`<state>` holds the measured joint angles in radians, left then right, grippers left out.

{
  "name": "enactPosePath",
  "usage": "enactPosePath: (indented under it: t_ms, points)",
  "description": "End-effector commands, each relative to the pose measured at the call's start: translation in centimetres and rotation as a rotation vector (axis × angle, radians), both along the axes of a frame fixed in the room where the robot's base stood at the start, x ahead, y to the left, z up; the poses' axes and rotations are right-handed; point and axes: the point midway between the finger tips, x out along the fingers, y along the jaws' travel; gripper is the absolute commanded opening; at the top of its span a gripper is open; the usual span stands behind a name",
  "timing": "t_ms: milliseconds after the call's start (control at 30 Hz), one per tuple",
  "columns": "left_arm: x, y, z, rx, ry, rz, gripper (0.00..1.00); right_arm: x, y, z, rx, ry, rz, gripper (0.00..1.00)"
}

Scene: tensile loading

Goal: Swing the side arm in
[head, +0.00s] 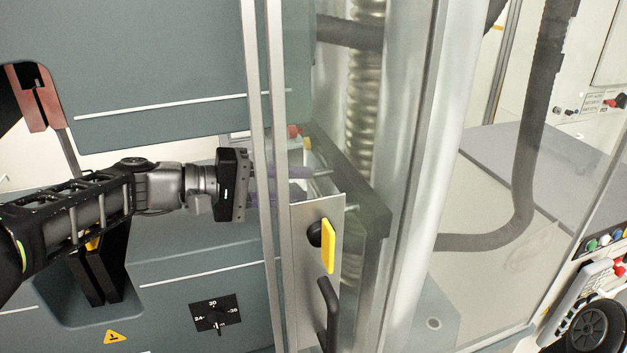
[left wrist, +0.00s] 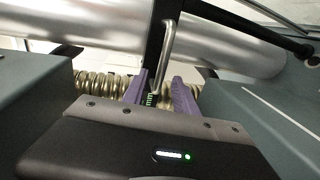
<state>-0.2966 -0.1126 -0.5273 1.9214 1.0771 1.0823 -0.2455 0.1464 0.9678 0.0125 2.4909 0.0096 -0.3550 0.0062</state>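The side arm looks to be the dark bar (head: 345,180) behind the clear door, slanting down to the right, with thin metal rods on it. In the left wrist view a dark bar (left wrist: 154,35) with a bent metal handle (left wrist: 168,50) runs up from between my fingers. My left gripper (head: 305,184) reaches in past the door frame, its purple fingers seen dimly through the panel. In the left wrist view the fingers (left wrist: 160,78) are apart, with the handle's lower end between them. Whether they touch it is unclear. My right gripper is not in view.
A metal door post (head: 262,120) stands just beside my left gripper. A plate with a yellow latch (head: 328,246) and a black door handle (head: 329,310) are below it. A ribbed metal column (head: 364,90) stands behind the bar. A dark hose (head: 525,180) hangs at right.

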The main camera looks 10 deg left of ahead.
Motion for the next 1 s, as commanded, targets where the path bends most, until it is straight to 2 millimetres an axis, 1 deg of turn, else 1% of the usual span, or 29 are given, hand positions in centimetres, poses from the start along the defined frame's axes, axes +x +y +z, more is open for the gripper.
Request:
enactPosePath:
  t_ms: [33, 100, 233, 367, 567, 667, 1000]
  points:
    - [0.4, -0.8, 0.0, 0.0, 0.002, -0.003, 0.34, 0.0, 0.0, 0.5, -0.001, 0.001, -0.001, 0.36]
    - [0.9, -1.7, -0.2, 0.0, 0.003, -0.003, 0.34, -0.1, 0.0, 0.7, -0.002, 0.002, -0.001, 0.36]
    - [1.7, -2.7, -0.6, 0.0, 0.002, -0.001, 0.34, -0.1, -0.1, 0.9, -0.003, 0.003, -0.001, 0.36]
    - [2.0, -3.2, -0.8, 0.001, 0.0, 0.001, 0.34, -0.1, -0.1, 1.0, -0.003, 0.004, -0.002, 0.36]
    - [2.0, -3.2, -0.8, 0.0, 0.0, 0.001, 0.34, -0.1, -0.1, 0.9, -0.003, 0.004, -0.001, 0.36]
    - [2.0, -3.1, -0.8, 0.0, 0.0, 0.001, 0.28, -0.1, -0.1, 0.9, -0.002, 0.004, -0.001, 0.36]
    - [2.0, -3.1, -0.8, 0.0, 0.0, 0.001, 0.0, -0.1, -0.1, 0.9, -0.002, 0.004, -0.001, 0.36]
